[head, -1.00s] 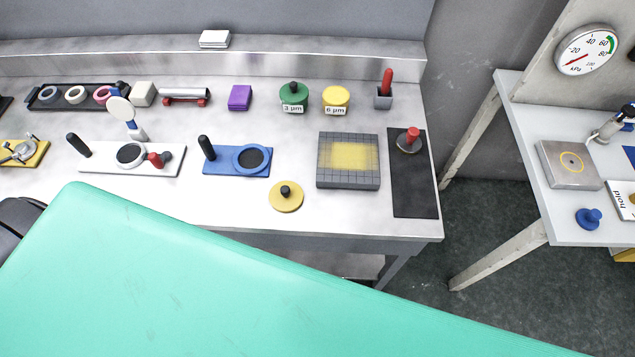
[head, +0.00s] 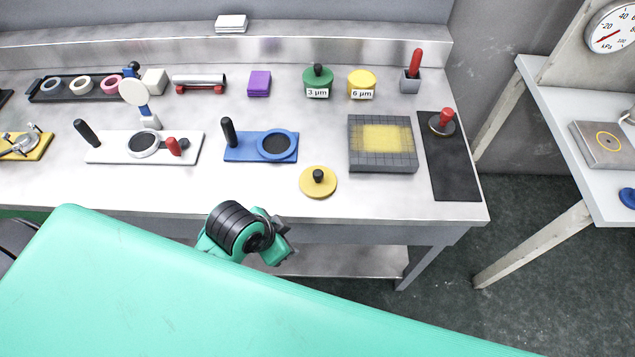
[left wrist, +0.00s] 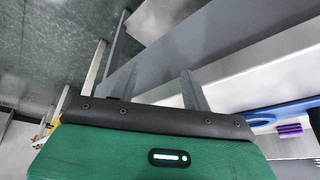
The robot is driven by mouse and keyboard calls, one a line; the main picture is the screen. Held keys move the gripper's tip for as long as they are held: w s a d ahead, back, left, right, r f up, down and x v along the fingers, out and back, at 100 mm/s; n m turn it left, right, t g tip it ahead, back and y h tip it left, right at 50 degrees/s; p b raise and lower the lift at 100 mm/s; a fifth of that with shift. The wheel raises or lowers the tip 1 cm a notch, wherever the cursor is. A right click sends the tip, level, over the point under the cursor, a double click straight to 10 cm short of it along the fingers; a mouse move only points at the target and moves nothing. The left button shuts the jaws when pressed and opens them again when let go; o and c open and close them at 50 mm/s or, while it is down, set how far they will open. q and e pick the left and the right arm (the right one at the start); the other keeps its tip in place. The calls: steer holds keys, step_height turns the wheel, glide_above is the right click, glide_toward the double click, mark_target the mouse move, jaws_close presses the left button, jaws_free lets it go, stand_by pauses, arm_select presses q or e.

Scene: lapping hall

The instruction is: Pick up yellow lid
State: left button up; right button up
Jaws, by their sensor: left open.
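The yellow lid (head: 318,182) is a flat round disc with a black knob. It lies on the bench near its front edge, in front of the grey gridded block, and nothing covers it in the head view. My left gripper (left wrist: 160,78) is open, with two separated grey fingers and nothing seen between them in the left wrist view. In the head view my green and black arm is below the bench's front edge, left of the lid and apart from it; its fingers are not clear there. I cannot make out the lid in the left wrist view. My right gripper is not in view.
The metal bench (head: 265,196) holds a blue plate with a ring (head: 235,153) left of the lid and the gridded block (head: 382,163) behind it. A green pot (head: 318,78) and yellow pot (head: 362,81) stand farther back. Bare bench surrounds the lid.

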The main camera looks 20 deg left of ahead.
arm_select(q)
steer(key=w+d+r+m+h, duration=0.2)
steer(key=w+d+r+m, duration=0.3)
steer(key=w+d+m, duration=0.4)
step_height(320, 180, up, 12)
steer(key=m+g+y, duration=0.4)
steer(key=m, duration=2.1)
glide_above(318, 173)
steer(key=f, duration=0.7)
steer(key=shift+w+a+f+p, duration=0.15)
steer(key=shift+w+f+p, duration=0.15)
steer(key=shift+f, duration=0.1)
steer(key=f, duration=0.3)
steer(key=f+p, duration=0.1)
steer(key=f, duration=0.1)
steer(key=shift+s, duration=0.25)
steer(key=shift+f, duration=0.1)
jaws_close()
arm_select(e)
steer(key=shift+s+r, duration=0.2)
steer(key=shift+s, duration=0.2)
